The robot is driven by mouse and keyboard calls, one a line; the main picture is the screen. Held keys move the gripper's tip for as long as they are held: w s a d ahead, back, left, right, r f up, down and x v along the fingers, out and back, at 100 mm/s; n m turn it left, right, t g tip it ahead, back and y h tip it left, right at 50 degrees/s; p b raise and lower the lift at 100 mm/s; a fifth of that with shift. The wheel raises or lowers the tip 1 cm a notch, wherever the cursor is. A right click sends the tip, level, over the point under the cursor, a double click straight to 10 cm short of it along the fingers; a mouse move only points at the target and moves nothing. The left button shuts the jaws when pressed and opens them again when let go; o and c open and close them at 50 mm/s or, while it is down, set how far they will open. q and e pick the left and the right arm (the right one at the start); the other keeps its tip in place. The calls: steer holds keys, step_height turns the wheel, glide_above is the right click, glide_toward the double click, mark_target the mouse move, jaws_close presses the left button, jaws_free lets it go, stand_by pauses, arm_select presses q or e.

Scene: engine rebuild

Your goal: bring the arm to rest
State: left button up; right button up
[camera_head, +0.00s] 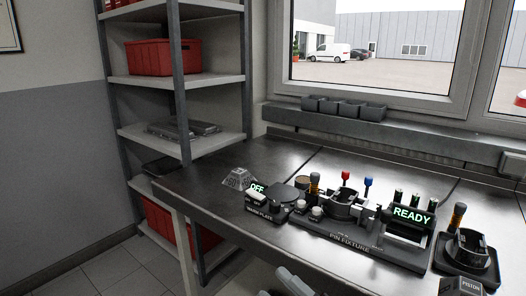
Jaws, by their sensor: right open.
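My right gripper (282,284) shows only in part at the bottom edge, in front of the workbench's near edge. Its grey fingers are apart, and I see nothing between them. The rest of the right arm is out of the picture. My left gripper is not in view.
The dark workbench (225,205) carries a warm plate (262,212) reading OFF, a pin fixture (345,240) reading READY, and a black stand (466,262) at right. A shelf rack (180,80) with red bins stands left. Bare bench lies behind the fixture.

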steer(key=s+d+f+m+t+h, duration=0.1)
steer(key=s+d+f+m+h, duration=0.1)
steer(key=d+f+m+h, duration=0.4)
steer(key=s+d+f+m+t+h, duration=0.1)
steer(key=s+d+f+m+h, duration=0.3)
steer(key=f+m, duration=0.4)
steer(key=s+d+f+m+g+h, duration=0.5)
steer(key=s+d+f+m, duration=0.1)
steer(key=s+f, duration=0.4)
steer(key=shift+s+d+f+g+p, duration=0.3)
steer(key=shift+d+f, duration=0.05)
steer(key=shift+d, duration=0.3)
